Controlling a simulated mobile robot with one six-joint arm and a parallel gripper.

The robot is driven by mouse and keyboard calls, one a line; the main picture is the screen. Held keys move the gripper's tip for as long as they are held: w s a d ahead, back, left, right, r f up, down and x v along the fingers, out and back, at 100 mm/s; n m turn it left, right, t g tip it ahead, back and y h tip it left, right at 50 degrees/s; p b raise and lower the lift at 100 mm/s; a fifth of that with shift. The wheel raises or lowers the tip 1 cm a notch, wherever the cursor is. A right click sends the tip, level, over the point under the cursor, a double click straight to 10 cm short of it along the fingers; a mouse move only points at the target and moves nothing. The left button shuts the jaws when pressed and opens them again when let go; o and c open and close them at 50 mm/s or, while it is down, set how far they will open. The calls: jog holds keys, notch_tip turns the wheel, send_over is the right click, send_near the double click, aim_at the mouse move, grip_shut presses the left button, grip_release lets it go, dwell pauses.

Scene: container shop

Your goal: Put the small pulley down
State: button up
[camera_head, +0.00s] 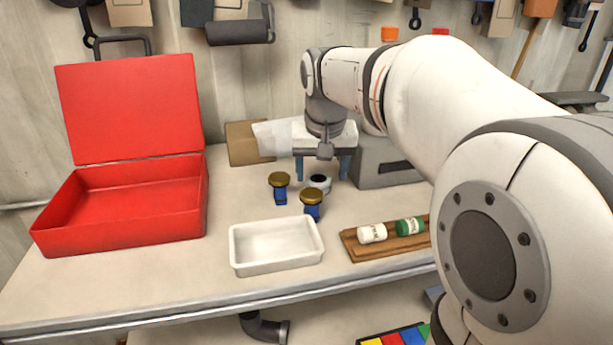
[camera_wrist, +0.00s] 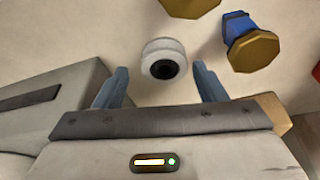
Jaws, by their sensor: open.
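The small pulley (camera_head: 319,184) is a white round piece with a dark centre. It stands on the workbench, behind and between two blue pieces with brass-coloured tops. My gripper (camera_head: 322,174) is open and empty, pointing down just above and behind the pulley. In the wrist view the pulley (camera_wrist: 164,48) lies beyond the fingertips, in line with the gap between the two blue-grey fingers (camera_wrist: 160,72). The fingers do not appear to touch it.
The brass-topped blue pieces (camera_head: 279,181) and (camera_head: 312,195) stand close by. A white tray (camera_head: 234,250) is in front, and a wooden board (camera_head: 352,247) with a white and a green bottle is at right. An open red box (camera_head: 130,225) stands left. A grey block (camera_head: 388,172) is beside my gripper.

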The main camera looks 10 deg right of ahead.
jog(key=shift+w+f, duration=0.2)
jog(key=shift+f, duration=0.45)
jog(key=shift+c, duration=0.6)
jog(key=c, duration=0.9)
jog(key=shift+o, duration=0.2)
jog(key=shift+r, duration=0.1)
